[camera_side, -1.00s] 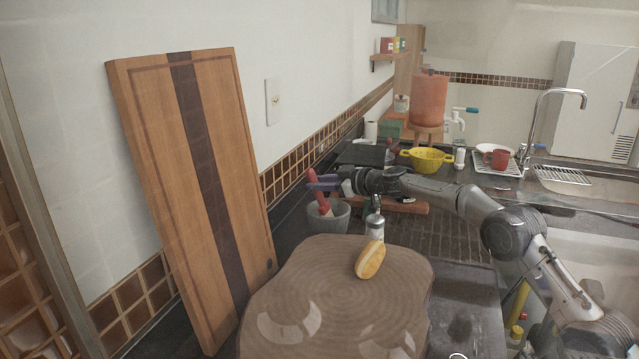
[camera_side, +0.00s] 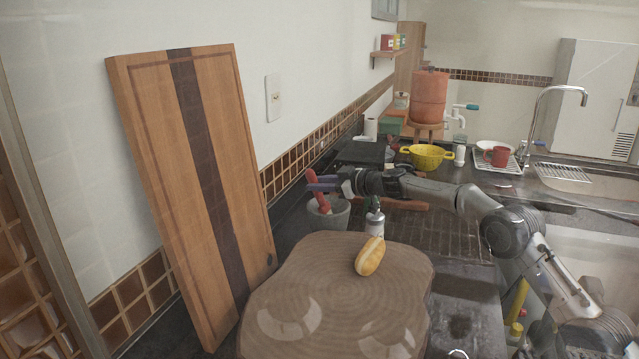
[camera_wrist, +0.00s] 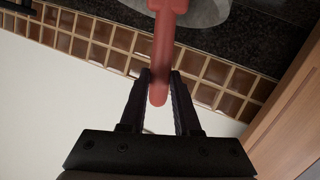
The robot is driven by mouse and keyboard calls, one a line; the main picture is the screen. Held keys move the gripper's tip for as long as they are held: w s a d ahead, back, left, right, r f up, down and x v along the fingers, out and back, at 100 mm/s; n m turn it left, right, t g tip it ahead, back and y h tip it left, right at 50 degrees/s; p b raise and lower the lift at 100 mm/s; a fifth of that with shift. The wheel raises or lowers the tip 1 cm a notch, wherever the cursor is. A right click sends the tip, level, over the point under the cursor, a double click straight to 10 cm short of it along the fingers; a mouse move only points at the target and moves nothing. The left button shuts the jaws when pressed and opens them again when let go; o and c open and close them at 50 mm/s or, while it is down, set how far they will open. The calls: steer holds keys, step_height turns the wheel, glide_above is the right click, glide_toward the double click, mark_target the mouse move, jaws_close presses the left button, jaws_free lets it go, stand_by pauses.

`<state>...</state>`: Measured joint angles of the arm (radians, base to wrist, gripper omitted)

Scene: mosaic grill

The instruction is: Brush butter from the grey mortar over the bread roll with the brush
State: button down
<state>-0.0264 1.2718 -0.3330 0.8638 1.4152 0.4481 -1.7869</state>
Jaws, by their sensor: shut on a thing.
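The grey mortar (camera_side: 330,219) stands on the dark counter behind the wooden block. The red-handled brush (camera_side: 313,187) leans in it with its handle up; its head is hidden inside. My gripper (camera_side: 322,183) is at the handle, shut on it. In the wrist view the red handle (camera_wrist: 165,50) lies between my fingertips (camera_wrist: 160,85), and the mortar's rim (camera_wrist: 206,10) shows at the top. The bread roll (camera_side: 370,256) lies on the round wooden block (camera_side: 300,290), apart from my gripper. Butter cannot be seen.
A tall cutting board (camera_side: 155,150) leans on the wall at left. A yellow colander (camera_side: 427,157) and a sink lie farther back.

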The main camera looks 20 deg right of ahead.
steer(key=shift+f, duration=0.45)
stand_by(0.6)
step_height(320, 180, up, 7)
steer(key=shift+r, duration=0.15)
stand_by(0.8)
stand_by(0.3)
steer(key=shift+d, duration=0.1)
